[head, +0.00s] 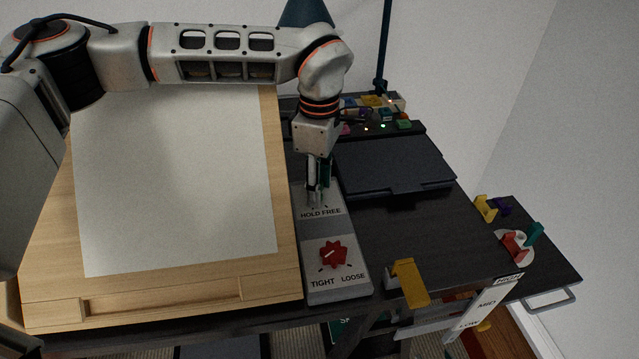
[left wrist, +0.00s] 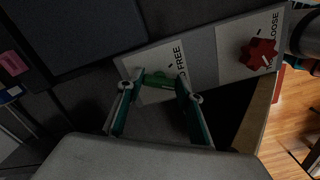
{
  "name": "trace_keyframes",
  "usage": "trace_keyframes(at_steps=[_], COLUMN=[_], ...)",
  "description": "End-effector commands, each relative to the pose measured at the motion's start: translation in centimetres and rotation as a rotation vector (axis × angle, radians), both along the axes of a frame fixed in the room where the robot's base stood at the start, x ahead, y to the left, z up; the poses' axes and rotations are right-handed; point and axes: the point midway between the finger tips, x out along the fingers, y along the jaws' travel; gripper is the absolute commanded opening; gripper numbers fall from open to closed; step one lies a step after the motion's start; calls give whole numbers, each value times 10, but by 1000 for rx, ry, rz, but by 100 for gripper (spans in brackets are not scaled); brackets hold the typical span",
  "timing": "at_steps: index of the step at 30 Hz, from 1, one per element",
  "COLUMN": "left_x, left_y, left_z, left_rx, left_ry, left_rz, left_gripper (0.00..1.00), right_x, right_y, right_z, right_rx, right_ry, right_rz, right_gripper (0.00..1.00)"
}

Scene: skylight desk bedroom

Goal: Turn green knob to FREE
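A grey control panel (head: 335,290) lies on the dark desk, with a HOLD and FREE label (head: 320,213) on its far part. The green knob (left wrist: 160,79) shows in the left wrist view, between my left fingertips, which meet its two ends. My left gripper (head: 318,197) points down over the knob in the head view and hides most of it. It also shows in the left wrist view (left wrist: 158,84), closed around the knob. I cannot read the knob's pointer. My right gripper is not in view.
A red knob (head: 333,255) with TIGHT and LOOSE marks sits on the panel's near part. A wooden drawing board (head: 285,230) with white paper lies beside the panel. A dark closed case (head: 395,165) and coloured blocks (head: 375,103) lie behind. A yellow bracket (head: 409,282) stands at the front edge.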

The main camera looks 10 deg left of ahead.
Motion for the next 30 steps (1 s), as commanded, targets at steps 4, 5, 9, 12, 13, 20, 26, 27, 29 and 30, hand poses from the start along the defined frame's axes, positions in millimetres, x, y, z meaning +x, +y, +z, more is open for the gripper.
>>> trace_keyframes(at_steps=[4, 5, 9, 12, 13, 20, 26, 27, 29, 30], left_x=[0, 0, 0, 0, 0, 1, 2, 2, 2, 3], left_y=[0, 0, 0, 0, 0, 0, 0, 0, 0, 0], left_z=[0, 0, 0, 0, 0, -1, 0, 0, 0, 0], left_rx=[0, 0, 0, 0, 0, 0, 0, 0, 0, 0], left_ry=[1, 1, 1, 0, 0, -1, -1, -1, 0, 0], left_rz=[1, 2, 19, 50, 64, 217, 403, 441, 499, 537], left_gripper=[14, 14, 14, 14, 14, 14, 14, 14, 14, 14], right_x=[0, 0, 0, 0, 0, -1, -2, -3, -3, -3], right_y=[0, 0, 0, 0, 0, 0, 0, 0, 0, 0], right_z=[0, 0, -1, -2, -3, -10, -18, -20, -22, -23], right_rx=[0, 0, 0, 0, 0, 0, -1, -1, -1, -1], right_ry=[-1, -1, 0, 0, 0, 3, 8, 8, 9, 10], right_rz=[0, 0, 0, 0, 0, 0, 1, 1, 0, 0], right_gripper=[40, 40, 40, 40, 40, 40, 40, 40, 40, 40])
